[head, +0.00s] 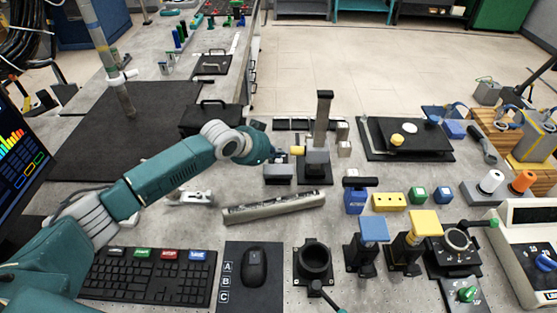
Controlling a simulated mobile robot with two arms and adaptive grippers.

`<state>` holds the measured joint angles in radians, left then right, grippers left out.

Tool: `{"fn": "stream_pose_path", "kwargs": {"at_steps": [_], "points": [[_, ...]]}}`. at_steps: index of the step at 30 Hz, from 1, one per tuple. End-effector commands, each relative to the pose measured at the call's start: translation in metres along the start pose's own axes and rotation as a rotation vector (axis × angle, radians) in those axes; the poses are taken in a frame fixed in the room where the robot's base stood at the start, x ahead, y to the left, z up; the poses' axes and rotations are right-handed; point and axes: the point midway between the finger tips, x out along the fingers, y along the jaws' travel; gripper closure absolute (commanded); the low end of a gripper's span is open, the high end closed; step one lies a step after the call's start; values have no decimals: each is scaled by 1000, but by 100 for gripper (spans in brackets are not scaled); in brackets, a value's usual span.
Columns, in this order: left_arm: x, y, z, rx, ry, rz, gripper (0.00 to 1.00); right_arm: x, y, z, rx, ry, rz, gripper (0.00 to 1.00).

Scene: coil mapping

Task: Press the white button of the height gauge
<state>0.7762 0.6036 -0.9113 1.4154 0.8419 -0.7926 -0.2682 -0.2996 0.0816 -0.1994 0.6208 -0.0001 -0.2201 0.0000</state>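The height gauge (321,119) stands upright near the middle of the bench in the head view, a tall dark column on a dark base. A grey block and a small yellow part sit low on it. My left arm reaches in from the left, and its gripper (281,157) is right beside the left side of the gauge's lower part. The fingers are small and dark against it, so I cannot tell whether they touch it or whether they are open. I cannot make out the white button; the gripper may cover it. My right gripper is not in view.
A grey metal bar (273,207) lies in front of the gauge. A black keyboard (150,276) and mouse (253,268) are at the front left. Blue-topped (373,230) and yellow-topped (424,224) fixtures stand front right. A black tray (375,151) lies to the right.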

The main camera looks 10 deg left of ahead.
Motion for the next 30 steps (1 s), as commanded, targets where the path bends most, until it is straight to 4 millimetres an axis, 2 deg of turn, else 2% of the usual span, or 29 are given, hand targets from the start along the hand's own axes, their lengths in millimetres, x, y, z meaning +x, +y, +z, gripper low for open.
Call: {"fn": "stream_pose_path", "kwargs": {"at_steps": [30], "points": [[7,3,6,1,1,0,100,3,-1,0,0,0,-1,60]]}}
